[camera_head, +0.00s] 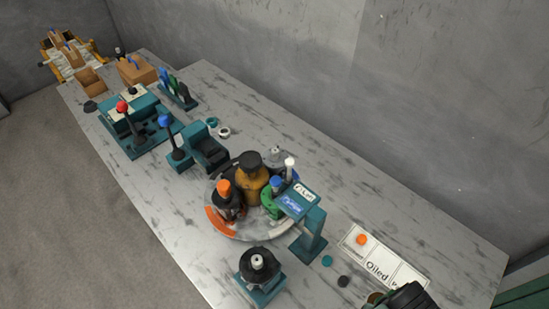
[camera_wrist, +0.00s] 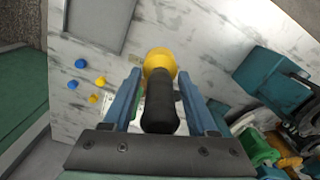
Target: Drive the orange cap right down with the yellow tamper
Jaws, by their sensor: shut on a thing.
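In the wrist view, my gripper (camera_wrist: 160,75) is shut on the yellow tamper (camera_wrist: 159,62). Its black handle lies between the two blue fingers and its yellow round head points away from the camera. In the head view, a small orange disc (camera_head: 361,239) lies on a white card marked "Oiled", and an orange top (camera_head: 224,187) sits on a dark unit on the round tray. I cannot tell which of these is the orange cap. A black round housing (camera_head: 258,262) stands on a teal block at the table's front. The tamper is not clear in the head view.
The round tray (camera_head: 219,222) carries several units, with a teal display post (camera_head: 312,235) beside it. Teal lever stands (camera_head: 128,125) and wooden boxes (camera_head: 138,70) are further back. Blue and yellow pieces (camera_wrist: 81,63) lie left in the wrist view. The wall-side tabletop has free room.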

